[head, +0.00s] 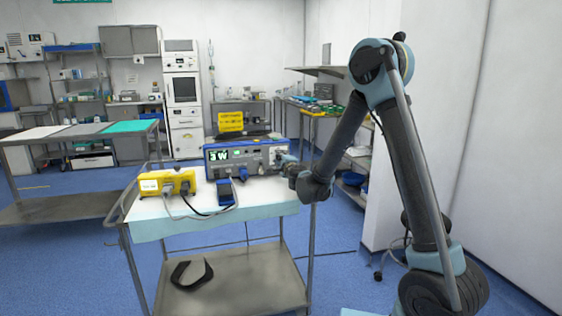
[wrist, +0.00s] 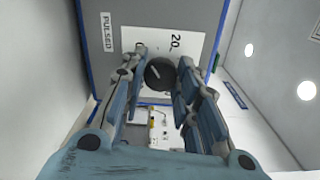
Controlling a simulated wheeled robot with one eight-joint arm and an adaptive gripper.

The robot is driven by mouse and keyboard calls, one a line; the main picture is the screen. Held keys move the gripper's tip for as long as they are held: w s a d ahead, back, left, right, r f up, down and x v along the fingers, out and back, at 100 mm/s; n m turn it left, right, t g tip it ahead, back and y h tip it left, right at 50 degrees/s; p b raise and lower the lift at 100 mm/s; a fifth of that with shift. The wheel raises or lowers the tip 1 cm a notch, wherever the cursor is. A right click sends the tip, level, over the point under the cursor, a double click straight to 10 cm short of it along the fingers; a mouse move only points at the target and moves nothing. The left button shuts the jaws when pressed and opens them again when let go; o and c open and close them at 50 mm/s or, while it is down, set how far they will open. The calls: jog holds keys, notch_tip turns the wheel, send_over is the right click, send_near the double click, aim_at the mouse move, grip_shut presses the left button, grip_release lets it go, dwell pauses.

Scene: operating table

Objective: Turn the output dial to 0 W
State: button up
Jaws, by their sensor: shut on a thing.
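The output dial (wrist: 160,73) is a dark round knob with a light pointer line, on a white scale panel marked "20" on the grey device face. In the wrist view the pointer tilts toward the upper left. My gripper (wrist: 161,78) is shut on the dial, with a finger on each side of it. In the head view the blue-and-grey device (head: 243,157) stands on the cart, and its green display ends in "W"; its digit is hard to read. My gripper (head: 286,164) is at the device's right end, where it hides the dial.
A yellow box (head: 166,182) with cables and a small blue unit (head: 225,190) stand in front of and left of the device on the cart (head: 210,217). A yellow sign (head: 230,121) stands behind. A wall rises to the right of my arm.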

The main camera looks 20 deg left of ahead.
jog(key=shift+s+n, duration=0.1)
jog(key=shift+n, duration=0.7)
jog(key=o, duration=1.1)
jog(key=shift+f, duration=0.1)
jog(key=shift+c, duration=0.2)
jog(key=v, duration=1.2)
